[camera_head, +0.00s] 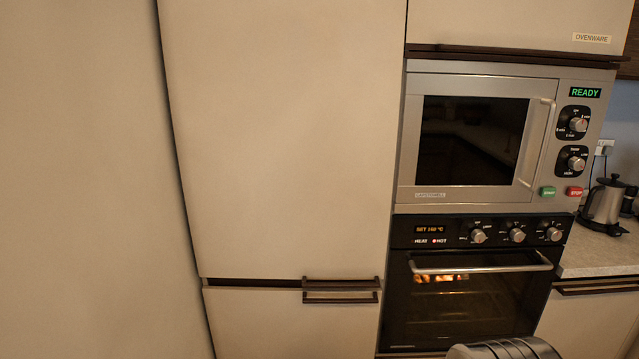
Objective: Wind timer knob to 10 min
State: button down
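The microwave (484,70) is built into the cabinet at the right, with its door shut. Its upper knob (578,124) is silver on a black plate with small marks that seem to read "min". Its lower knob (575,163) is similar, with other labels. Below, the oven (395,290) has three silver knobs (478,236), (517,235) and (554,234) on its black panel; their labels are too small to read. I cannot tell where any knob points. My gripper's fingers are not in view. A grey ribbed rounded part (503,349) shows at the bottom edge.
The microwave display (585,92) reads "READY" above green (547,191) and red (574,192) buttons. The oven is lit inside, and its bar handle (480,267) sticks out. A kettle (604,203) stands on the counter (590,255) at right. Tall cabinet doors (280,140) fill the left.

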aim_at(553, 234)
jog(key=z, duration=1.2)
jog(key=i, duration=0.7)
jog(key=u, duration=0.9)
